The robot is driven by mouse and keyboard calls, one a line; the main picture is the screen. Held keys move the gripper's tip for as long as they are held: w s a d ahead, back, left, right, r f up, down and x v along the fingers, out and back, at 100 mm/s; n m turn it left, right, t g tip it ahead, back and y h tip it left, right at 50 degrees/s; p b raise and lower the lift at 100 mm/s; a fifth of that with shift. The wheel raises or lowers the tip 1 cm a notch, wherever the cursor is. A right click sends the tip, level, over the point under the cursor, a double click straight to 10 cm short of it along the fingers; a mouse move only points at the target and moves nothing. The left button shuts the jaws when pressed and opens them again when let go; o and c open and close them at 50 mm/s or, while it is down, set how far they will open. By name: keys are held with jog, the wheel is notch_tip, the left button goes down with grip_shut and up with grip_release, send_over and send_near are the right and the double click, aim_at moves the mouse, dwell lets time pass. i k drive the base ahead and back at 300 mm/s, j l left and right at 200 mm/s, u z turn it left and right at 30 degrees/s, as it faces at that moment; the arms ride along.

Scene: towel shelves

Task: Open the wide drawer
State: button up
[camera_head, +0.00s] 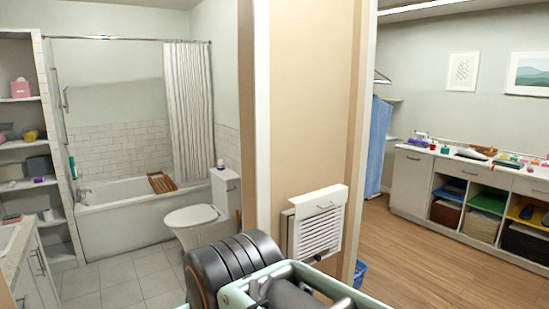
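A long white cabinet (409,184) stands against the right wall. A row of closed drawer fronts runs just under its countertop, including one above the blue and green cubbies (482,176) and another farther right (536,188). Which of these is the wide drawer I cannot tell, and the right end of the row is cut off by the picture edge. Parts of my arm fill the bottom middle, far from the cabinet. My gripper's fingertips do not show.
A beige partition wall (312,100) stands just ahead, with a white slatted panel unit (318,228) low on it. A toilet (198,217) and bathtub (128,214) are left.

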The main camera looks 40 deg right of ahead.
aim_at(499, 180)
jog(key=z, duration=2.45)
jog(key=i+z, duration=0.2)
jog(key=i, duration=1.35)
jog(key=i+l, duration=0.1)
jog(key=i, duration=4.7)
